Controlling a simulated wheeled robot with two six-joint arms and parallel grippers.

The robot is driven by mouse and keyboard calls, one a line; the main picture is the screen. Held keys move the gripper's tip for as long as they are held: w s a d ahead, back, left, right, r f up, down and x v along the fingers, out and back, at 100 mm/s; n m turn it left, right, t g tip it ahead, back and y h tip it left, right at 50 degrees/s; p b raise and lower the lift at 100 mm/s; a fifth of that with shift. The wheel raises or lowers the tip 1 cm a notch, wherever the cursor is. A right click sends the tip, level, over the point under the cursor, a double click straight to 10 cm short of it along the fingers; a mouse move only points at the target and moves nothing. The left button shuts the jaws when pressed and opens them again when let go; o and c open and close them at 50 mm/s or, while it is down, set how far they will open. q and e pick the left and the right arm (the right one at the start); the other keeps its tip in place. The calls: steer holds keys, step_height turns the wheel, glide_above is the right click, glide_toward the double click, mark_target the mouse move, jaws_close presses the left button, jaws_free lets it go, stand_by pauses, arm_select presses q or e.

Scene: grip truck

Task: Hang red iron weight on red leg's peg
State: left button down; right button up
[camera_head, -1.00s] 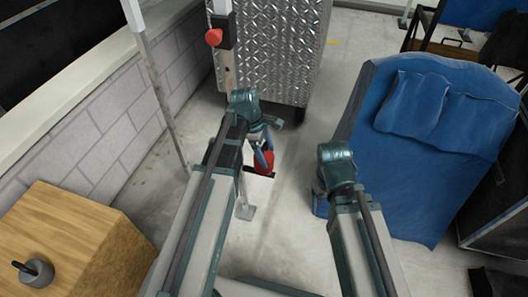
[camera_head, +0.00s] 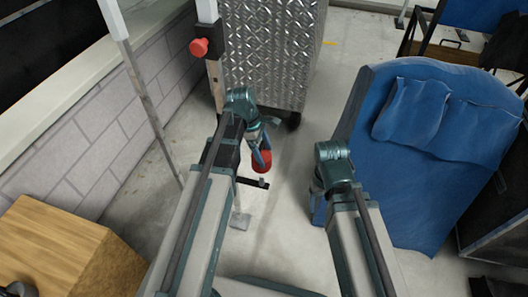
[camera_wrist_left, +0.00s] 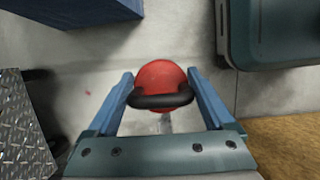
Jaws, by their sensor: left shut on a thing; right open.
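My left gripper (camera_head: 262,153) is shut on the black handle (camera_wrist_left: 160,97) of the red iron weight (camera_head: 262,164), which hangs in the air. In the left wrist view the round red weight (camera_wrist_left: 161,75) sits between the two blue fingers. The red peg (camera_head: 199,47) sticks out from a black block on a leg (camera_head: 214,80) with a white upper part. The peg is up and left of my left gripper in the head view, well apart from the weight, and bare. My right arm is at the centre right; its fingers are hidden.
A metal diamond-plate cabinet (camera_head: 270,50) stands behind the leg. A wooden box (camera_head: 50,245) is at lower left, with a grey weight (camera_head: 12,290) partly cut off. Another white leg (camera_head: 150,95) stands by the block wall.

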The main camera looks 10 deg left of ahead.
mark_target(264, 172)
arm_select(q)
steer(key=shift+f, duration=0.2)
arm_select(e)
steer(key=shift+f, duration=0.2)
arm_select(q)
steer(key=shift+f+b, duration=5.35)
steer(key=shift+b, duration=0.15)
arm_select(e)
step_height(264, 172, down, 11)
arm_select(q)
steer(key=shift+f+b, duration=0.3)
steer(key=shift+f, duration=0.05)
arm_select(e)
steer(key=shift+f, duration=0.2)
arm_select(q)
jaws_free()
